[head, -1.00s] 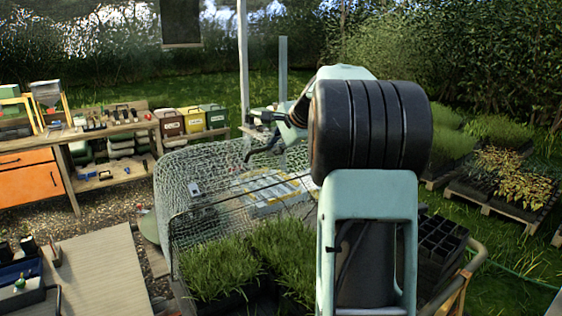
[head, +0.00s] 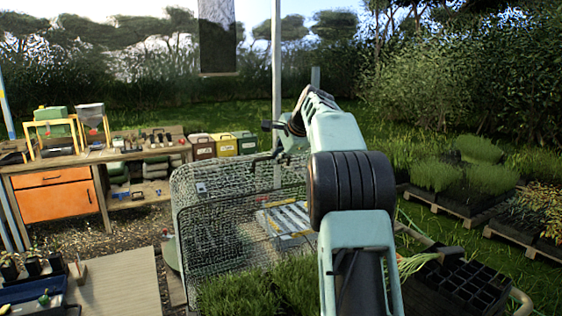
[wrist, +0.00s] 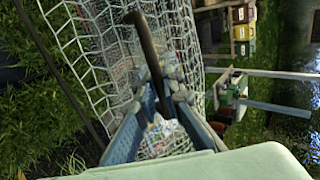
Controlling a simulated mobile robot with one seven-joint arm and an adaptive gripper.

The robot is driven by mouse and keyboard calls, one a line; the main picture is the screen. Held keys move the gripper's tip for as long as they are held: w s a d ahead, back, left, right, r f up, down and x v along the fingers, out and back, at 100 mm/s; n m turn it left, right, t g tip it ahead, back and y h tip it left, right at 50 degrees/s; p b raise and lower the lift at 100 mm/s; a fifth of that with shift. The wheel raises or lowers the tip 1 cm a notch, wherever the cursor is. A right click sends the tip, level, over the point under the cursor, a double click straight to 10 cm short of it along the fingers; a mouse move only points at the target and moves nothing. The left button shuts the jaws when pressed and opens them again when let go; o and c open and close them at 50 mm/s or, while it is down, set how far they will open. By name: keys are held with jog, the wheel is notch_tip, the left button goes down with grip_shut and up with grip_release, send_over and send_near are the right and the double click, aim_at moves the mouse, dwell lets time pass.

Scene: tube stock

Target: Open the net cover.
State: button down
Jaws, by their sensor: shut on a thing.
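The net cover (head: 215,205) is a pale wire mesh with a dark frame, standing raised and steep over the planting bed in the head view. Its mesh also fills the upper left of the wrist view (wrist: 95,45). A dark curved handle (wrist: 143,40) rises between my fingers in the wrist view. My gripper (wrist: 160,98) is shut on this handle. In the head view my gripper (head: 277,152) is small at the cover's upper edge, and its exact hold is hard to make out there.
Green seedlings (head: 265,288) fill trays in front of the mesh. A white-and-yellow slatted piece (head: 288,218) lies behind it. A pale post (head: 277,90) stands close behind my gripper. A workbench (head: 100,165) is at left, and black cell trays (head: 455,285) are at right.

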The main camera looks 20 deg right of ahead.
jog(key=shift+r, duration=0.15)
jog(key=c, duration=2.1)
grip_release()
jog(key=v, duration=1.2)
